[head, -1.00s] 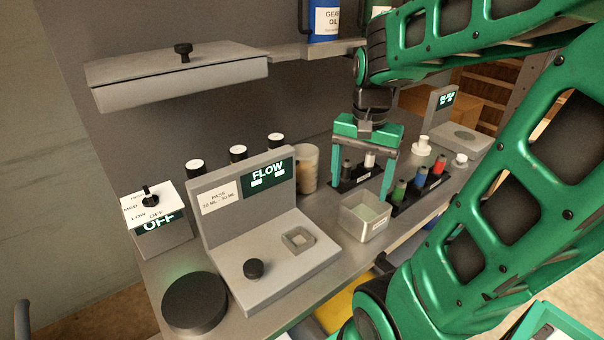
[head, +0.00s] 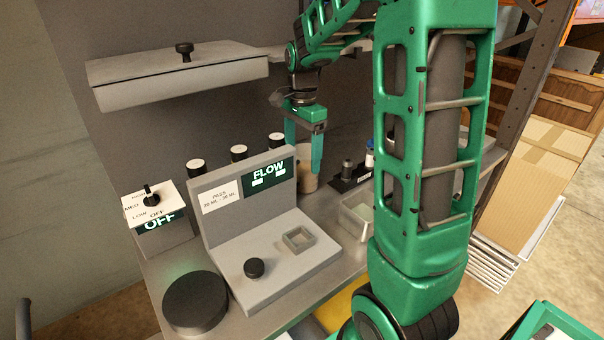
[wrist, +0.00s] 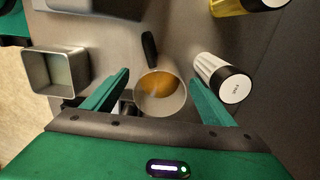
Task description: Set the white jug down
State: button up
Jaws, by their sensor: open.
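The white jug (head: 307,181) looks beige in this light and stands upright on the bench behind the flow station. In the wrist view the jug (wrist: 160,96) shows from above, with orange liquid inside and a dark handle-like piece beyond its rim. My gripper (head: 303,158) points down at the jug and is open. In the wrist view my gripper (wrist: 161,78) has one finger on each side of the jug, with gaps between. The flow station hides part of the jug in the head view.
The flow station (head: 285,268) stands in front. A dark vial rack (head: 350,180) is nearby.

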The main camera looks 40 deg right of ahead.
aim_at(303, 168)
jog(key=shift+w+d+f, duration=0.15)
jog(key=shift+f, duration=2.5)
jog(key=c, duration=1.3)
jog(key=shift+r, duration=0.1)
jog(key=shift+s+r, duration=0.2)
jog(key=shift+r, duration=0.3)
notch_tip(303, 168, up, 10)
jog(key=s, duration=1.9)
jog(key=shift+s+d+r, duration=0.15)
jog(key=shift+s+d, duration=0.15)
jog(key=shift+s, duration=0.05)
